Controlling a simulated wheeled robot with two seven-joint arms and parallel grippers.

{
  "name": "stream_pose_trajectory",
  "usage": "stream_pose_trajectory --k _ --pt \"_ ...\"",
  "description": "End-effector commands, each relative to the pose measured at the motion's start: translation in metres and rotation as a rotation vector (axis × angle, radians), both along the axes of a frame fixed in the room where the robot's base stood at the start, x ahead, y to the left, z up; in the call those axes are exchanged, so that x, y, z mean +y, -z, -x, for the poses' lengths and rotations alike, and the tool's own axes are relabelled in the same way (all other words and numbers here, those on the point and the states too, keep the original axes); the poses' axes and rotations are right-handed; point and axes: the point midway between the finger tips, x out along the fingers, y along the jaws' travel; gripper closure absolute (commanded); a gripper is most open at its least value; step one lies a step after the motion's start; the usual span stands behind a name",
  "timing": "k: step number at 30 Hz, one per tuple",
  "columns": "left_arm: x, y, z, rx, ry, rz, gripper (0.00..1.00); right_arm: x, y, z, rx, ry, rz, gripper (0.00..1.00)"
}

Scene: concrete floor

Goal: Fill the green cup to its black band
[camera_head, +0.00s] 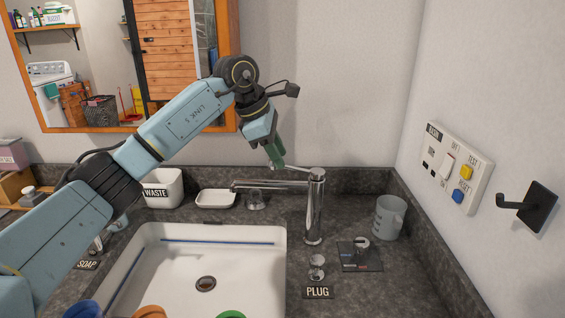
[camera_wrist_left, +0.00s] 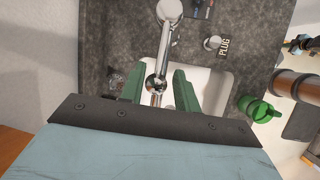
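The green cup (camera_head: 232,314) shows only as a rim at the bottom edge of the head view, in front of the sink. It shows more fully in the left wrist view (camera_wrist_left: 258,108), at the right beside the sink; its black band cannot be made out. My left gripper (camera_head: 277,160) hangs above the tap spout, apart from the cup. In the left wrist view its green fingers are apart, with the chrome spout (camera_wrist_left: 158,84) showing between them. My right gripper is not visible.
The white sink (camera_head: 275,270) has a dark drain. Blue (camera_head: 83,309) and orange (camera_head: 150,312) rims show at the front edge. A grey mug (camera_head: 389,217) stands right of the tap, a waste bin (camera_head: 162,188) and white dish (camera_head: 215,199) behind. A wall panel (camera_head: 455,168) and hook (camera_head: 530,207) are right.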

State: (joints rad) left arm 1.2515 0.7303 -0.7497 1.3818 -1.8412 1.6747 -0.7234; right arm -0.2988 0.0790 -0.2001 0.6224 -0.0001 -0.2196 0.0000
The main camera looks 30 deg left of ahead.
Motion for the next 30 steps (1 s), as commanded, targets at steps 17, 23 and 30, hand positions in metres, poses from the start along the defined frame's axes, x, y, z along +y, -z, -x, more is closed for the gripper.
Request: stream_pose_trajectory --k 17,23,30 --pt "-0.008 0.028 -0.01 -0.001 -0.001 0.0 0.68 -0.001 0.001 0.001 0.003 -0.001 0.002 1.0" --pt "-0.008 0.028 -0.01 -0.001 -0.001 0.0 0.93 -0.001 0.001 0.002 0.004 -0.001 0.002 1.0" --pt "-0.007 0.028 -0.009 0.002 -0.002 -0.002 1.0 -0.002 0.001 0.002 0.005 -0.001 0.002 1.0"
